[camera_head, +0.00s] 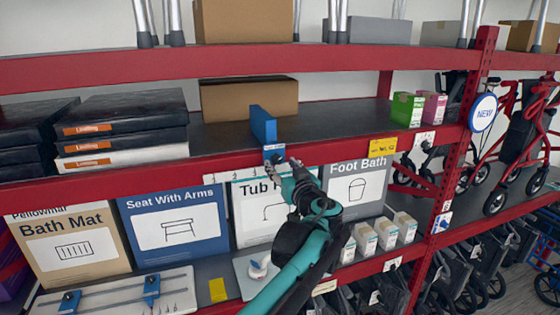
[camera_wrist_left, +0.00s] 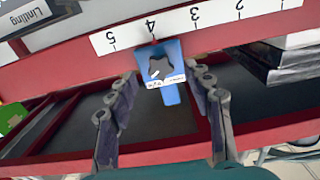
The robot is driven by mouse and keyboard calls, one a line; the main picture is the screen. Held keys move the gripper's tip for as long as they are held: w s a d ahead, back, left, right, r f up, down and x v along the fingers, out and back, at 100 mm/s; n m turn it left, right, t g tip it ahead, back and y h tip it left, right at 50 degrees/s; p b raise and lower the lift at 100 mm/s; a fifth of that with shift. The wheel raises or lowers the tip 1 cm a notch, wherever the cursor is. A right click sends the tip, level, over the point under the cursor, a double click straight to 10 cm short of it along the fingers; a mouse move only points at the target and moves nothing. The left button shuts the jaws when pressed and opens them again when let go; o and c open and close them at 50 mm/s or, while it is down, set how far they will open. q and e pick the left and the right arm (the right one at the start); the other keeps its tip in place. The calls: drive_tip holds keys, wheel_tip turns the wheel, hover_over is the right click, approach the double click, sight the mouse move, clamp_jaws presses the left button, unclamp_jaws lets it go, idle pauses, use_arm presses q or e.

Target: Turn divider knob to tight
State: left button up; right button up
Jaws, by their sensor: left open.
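The blue divider (camera_head: 263,124) stands upright on the middle red shelf, with its blue front bracket (camera_head: 273,153) at the shelf's edge. In the left wrist view, its dark star-shaped knob (camera_wrist_left: 157,68) sits on the bracket's face, with a small white label beside it; the label is too small to read. My left gripper (camera_head: 285,164) is open in front of the bracket. In the left wrist view, the fingers of the left gripper (camera_wrist_left: 164,80) lie on either side of the bracket, with gaps to the knob. My right gripper is not in view.
A white numbered strip (camera_wrist_left: 195,20) runs along the shelf edge; the bracket is near the 4. A brown box (camera_head: 250,98) stands behind the divider. Black boxes (camera_head: 120,108) lie left, green (camera_head: 406,109) and pink cartons right. Large product boxes (camera_head: 175,228) fill the shelf below.

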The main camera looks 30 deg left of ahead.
use_arm(q)
drive_tip(key=shift+x, duration=0.9)
drive_tip(key=c, duration=1.2)
drive_tip(key=shift+o, duration=0.2)
